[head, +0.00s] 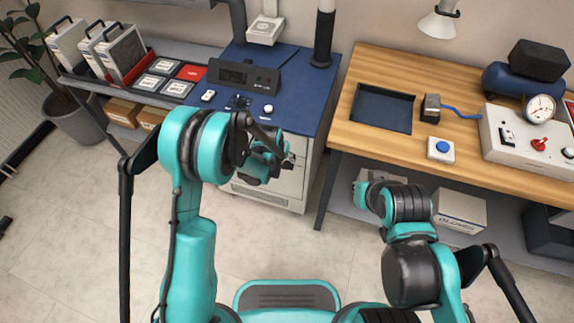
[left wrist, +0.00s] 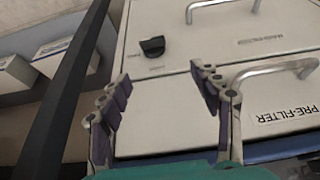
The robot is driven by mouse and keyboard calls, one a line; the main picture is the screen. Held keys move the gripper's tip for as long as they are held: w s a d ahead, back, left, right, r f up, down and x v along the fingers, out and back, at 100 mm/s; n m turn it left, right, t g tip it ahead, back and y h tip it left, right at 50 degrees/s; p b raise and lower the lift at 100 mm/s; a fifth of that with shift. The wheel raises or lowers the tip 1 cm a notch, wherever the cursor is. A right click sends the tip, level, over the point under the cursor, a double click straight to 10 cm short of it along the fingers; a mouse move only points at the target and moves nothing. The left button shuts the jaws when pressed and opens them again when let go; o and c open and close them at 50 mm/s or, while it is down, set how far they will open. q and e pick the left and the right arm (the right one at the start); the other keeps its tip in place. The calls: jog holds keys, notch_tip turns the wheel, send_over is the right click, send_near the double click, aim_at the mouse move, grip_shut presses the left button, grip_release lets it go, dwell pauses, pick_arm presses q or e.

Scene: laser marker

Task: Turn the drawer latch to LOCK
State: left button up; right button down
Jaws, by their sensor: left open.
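The black drawer latch (left wrist: 152,46) is a small knob on the white cabinet front, seen in the left wrist view. Tiny labels beside it are too small to read. My left gripper (left wrist: 163,84) has its two fingers spread apart with nothing between them; the latch shows beyond the fingertips, apart from them. In the head view my left gripper (head: 286,160) is in front of the white drawer cabinet (head: 298,188), and the latch cannot be made out there. My right gripper (head: 366,188) is near the wooden bench's front edge; its fingers are not clear.
In the left wrist view, metal drawer handles (left wrist: 275,70) stick out beside the latch, near an upside-down PRE-FILTER label (left wrist: 288,115). A dark table leg (left wrist: 62,95) stands beside the cabinet. The wooden bench (head: 385,148) is to the right.

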pick_arm(q)
send_near(287, 167)
jog(key=b+x, duration=0.3)
jog(key=x, duration=0.4)
jog(key=shift+w+d+f, duration=0.1)
jog(key=shift+f, duration=0.25)
